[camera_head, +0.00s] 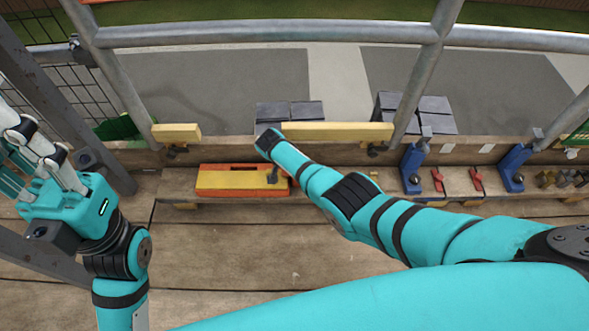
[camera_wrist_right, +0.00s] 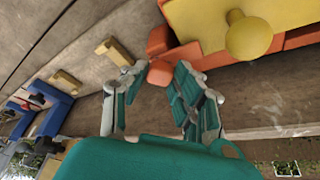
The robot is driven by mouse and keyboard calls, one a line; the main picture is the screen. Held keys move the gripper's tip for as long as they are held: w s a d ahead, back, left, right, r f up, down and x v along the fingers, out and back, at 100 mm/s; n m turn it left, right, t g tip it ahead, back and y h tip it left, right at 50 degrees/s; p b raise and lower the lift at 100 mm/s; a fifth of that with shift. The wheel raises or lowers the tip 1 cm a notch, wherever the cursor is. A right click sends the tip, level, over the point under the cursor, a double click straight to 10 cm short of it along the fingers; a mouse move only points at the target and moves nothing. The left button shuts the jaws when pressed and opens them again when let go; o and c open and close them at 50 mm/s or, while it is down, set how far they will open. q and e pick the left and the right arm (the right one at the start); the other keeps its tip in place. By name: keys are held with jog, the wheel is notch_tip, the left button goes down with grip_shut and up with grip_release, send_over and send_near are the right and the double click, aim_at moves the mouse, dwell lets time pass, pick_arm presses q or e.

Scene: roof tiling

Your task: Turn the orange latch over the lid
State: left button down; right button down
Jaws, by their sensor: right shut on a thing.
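The box (camera_head: 205,190) is orange with a yellow lid (camera_head: 232,180) and sits on the wooden bench below the rail. In the right wrist view the lid (camera_wrist_right: 205,22) has a round yellow knob (camera_wrist_right: 249,38) and lies on the orange box (camera_wrist_right: 295,40). The orange latch (camera_wrist_right: 160,72) sticks out at the near corner of the box, beside the lid rather than across it. My right gripper (camera_wrist_right: 155,85) is shut on the latch. In the head view my right forearm largely hides this gripper and the latch. My left gripper (camera_head: 30,143) is open and empty at the far left.
Grey tiles (camera_head: 290,111) and more tiles (camera_head: 418,108) are stacked behind the rail. The planks in front of the box are clear.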

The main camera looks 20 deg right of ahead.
jog(key=shift+w+d, duration=0.15)
jog(key=c, duration=1)
grip_release()
jog(key=shift+v, duration=0.8)
jog(key=v, duration=1)
jog(key=shift+a+r, duration=0.15)
jog(key=shift+a, duration=0.05)
